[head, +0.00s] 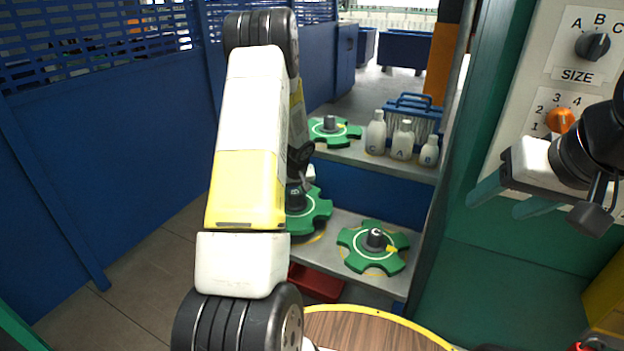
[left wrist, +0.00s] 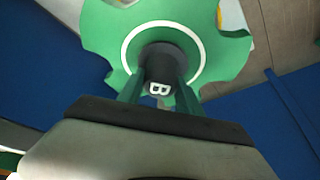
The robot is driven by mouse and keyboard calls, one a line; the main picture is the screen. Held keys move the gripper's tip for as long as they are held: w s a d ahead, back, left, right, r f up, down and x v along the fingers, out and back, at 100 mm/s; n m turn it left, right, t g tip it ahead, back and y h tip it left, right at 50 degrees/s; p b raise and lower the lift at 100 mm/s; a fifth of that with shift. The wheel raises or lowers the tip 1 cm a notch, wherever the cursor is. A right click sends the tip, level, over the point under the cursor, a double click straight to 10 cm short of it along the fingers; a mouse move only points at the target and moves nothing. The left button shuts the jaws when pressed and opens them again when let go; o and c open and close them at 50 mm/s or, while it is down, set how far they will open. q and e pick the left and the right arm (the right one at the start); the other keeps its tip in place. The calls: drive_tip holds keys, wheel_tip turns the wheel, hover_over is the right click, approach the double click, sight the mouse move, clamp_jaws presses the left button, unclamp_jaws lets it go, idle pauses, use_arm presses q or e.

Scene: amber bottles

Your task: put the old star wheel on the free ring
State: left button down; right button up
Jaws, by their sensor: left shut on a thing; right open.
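My left gripper (left wrist: 160,92) is shut on the dark hub of a green star wheel marked B (left wrist: 215,45). In the head view this wheel (head: 315,212) shows over the left part of the lower shelf, partly hidden by my left arm. A yellow-edged ring (head: 314,238) shows just below its rim; I cannot tell whether the wheel touches it. A second green star wheel (head: 354,239) lies to the right on the lower shelf. A third (head: 347,132) is on the upper shelf. My right gripper (head: 507,194) is open and empty by the green cabinet.
White bottles (head: 376,134) and a blue carrier (head: 425,108) stand on the upper shelf, right of the third wheel. A red tray (head: 317,283) is below the lower shelf. A round wooden table (head: 365,332) is in front. A panel with knobs (head: 592,46) is at right.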

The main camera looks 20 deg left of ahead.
sight(296, 209)
use_arm(q)
drive_tip(key=shift+f, duration=2.85)
drive_tip(key=shift+f, duration=0.3)
drive_tip(key=c, duration=0.7)
unclamp_jaws()
drive_tip(key=shift+s+f, duration=0.1)
